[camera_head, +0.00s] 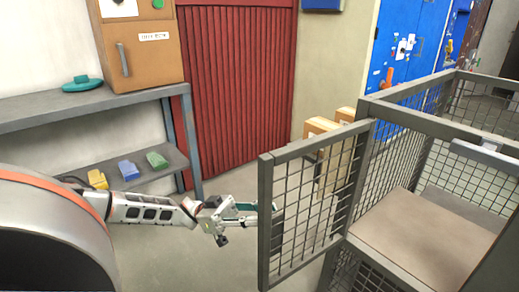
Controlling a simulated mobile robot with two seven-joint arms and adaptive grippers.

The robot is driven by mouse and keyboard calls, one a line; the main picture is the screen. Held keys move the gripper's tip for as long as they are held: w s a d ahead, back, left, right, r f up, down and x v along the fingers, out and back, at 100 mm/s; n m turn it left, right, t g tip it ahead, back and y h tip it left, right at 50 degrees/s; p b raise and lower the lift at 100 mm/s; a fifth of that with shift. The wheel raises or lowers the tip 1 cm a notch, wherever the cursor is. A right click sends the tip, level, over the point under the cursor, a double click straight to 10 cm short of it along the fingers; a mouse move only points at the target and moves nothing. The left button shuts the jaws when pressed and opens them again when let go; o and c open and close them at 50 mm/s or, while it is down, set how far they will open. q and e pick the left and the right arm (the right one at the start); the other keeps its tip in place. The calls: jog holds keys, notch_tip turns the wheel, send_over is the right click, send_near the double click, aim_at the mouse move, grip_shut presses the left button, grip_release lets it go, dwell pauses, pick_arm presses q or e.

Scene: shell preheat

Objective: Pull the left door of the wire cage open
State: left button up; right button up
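The wire cage (425,128) stands at the right, with a dark grey frame and mesh sides. Its left door (265,225), a framed mesh panel, stands swung out from the cage toward the left of the view. My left gripper (258,211) is at the free outer edge of this door, about halfway up. Its fingertips reach the door's upright, which hides part of them. I cannot tell whether they touch or grip it. My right gripper is not in view.
A brown flat-topped block (415,235) sits inside the cage. Cardboard boxes (320,126) stand behind the door. A grey shelf (60,108) with a brown cabinet (150,55) and small coloured items is at the left. Clear floor (185,265) lies left of the door.

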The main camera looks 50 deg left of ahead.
pick_arm(q)
jog(key=shift+w+r, duration=0.35)
jog(key=shift+w, duration=0.2)
jog(key=shift+s, duration=0.1)
jog(key=v, duration=1.2)
jog(key=shift+f, duration=0.35)
jog(key=shift+s, duration=0.15)
